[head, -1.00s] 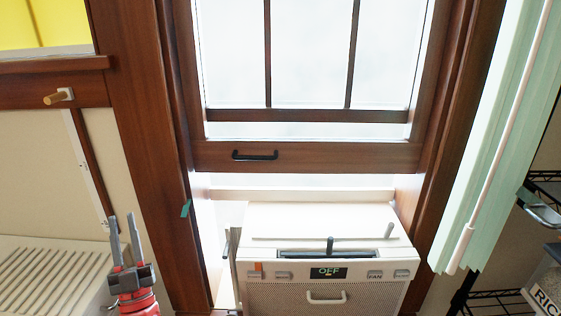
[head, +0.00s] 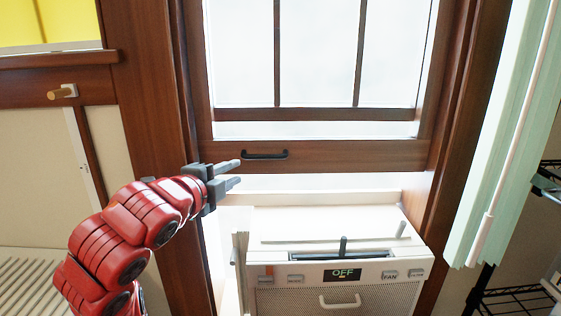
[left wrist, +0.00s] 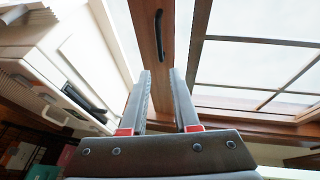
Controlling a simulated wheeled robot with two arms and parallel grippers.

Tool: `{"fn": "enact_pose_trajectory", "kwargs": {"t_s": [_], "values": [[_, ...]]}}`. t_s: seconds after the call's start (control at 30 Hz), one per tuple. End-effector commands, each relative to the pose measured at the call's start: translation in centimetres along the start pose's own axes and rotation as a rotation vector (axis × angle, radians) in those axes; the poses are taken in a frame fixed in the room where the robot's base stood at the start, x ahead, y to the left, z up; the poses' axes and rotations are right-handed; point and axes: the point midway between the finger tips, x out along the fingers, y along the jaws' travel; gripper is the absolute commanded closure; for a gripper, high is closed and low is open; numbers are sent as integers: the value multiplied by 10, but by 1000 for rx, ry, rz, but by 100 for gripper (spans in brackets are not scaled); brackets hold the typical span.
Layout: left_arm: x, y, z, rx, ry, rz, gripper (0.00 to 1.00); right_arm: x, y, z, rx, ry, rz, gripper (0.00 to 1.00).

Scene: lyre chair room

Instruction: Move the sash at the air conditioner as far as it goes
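The wooden window sash (head: 340,156) is raised, with a gap between its bottom rail and the air conditioner (head: 330,225) below. A black handle (head: 265,154) sits on the bottom rail; it also shows in the left wrist view (left wrist: 159,35), beyond my fingertips. My left gripper (head: 233,173) is just left of and slightly below the handle in the head view, fingers pointing right. In the left wrist view, the fingers (left wrist: 160,75) are apart with nothing between them. The air conditioner's display reads OFF. My right gripper is not in view.
A wooden window frame post (head: 155,110) stands left of the sash. A wooden peg (head: 62,92) sticks out from the left trim. Pale green blinds with a white wand (head: 505,150) hang at the right. A black wire shelf (head: 505,300) stands at lower right.

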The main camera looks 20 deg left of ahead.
Motion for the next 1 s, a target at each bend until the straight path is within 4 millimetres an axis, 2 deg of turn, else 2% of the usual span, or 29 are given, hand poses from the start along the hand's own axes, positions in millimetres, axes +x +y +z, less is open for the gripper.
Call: {"fn": "enact_pose_trajectory", "kwargs": {"t_s": [0.3,0.47,0.8,1.0], "values": [[14,-8,-4,13,9,-6,70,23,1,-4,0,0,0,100],[28,-2,-3,2,4,13,70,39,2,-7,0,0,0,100],[111,-2,-1,8,-2,9,70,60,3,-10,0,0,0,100],[148,0,0,7,-3,9,70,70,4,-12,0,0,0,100]]}}
